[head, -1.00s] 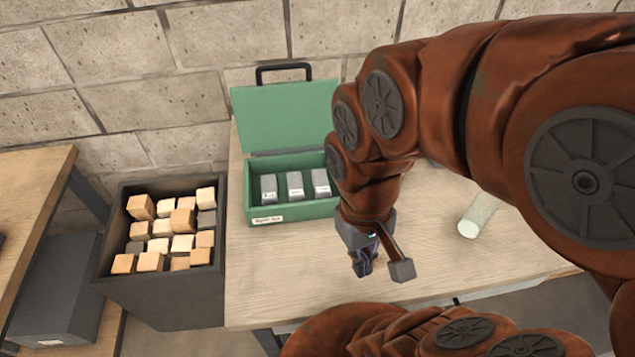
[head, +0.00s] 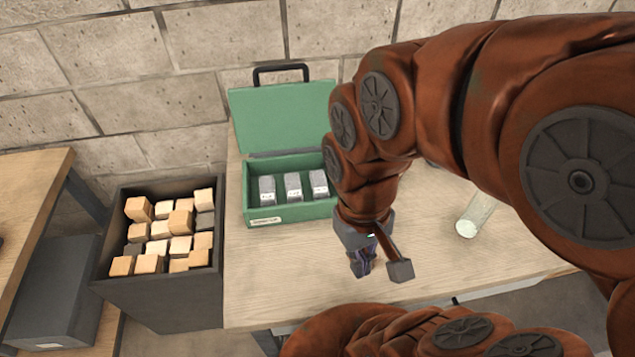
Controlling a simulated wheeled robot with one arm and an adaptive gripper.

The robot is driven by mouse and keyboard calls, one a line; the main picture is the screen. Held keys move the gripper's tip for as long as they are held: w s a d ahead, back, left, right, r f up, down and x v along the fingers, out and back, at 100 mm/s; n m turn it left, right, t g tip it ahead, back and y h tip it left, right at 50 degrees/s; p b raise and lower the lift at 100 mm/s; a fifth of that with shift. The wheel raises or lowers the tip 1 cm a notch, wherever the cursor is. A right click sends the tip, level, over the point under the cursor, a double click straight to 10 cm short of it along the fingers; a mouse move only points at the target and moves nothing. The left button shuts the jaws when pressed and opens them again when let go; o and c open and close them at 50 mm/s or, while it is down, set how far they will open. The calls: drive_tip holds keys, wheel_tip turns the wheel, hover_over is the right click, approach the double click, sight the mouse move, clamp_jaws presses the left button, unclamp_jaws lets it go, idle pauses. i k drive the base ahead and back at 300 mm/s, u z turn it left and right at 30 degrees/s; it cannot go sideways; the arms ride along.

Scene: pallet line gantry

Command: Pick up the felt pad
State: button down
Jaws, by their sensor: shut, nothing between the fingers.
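I cannot make out a felt pad in the head view. My gripper (head: 361,265) is shut and empty, pointing down over the front part of the wooden table (head: 290,270). It is to the right of and in front of the green box. My arm covers the middle and right of the table, so part of the tabletop is hidden.
An open green box (head: 262,216) holds several grey labelled blocks (head: 293,187) in a row. A dark bin (head: 160,293) of wooden blocks stands left of the table. A pale cylinder (head: 475,216) lies at the right. The tabletop front left is clear.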

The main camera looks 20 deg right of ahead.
sight(318, 179)
drive_tip(key=k, duration=1)
drive_tip(key=u, duration=1.55)
drive_tip(key=i, duration=1.45)
drive_tip(key=z, duration=1.45)
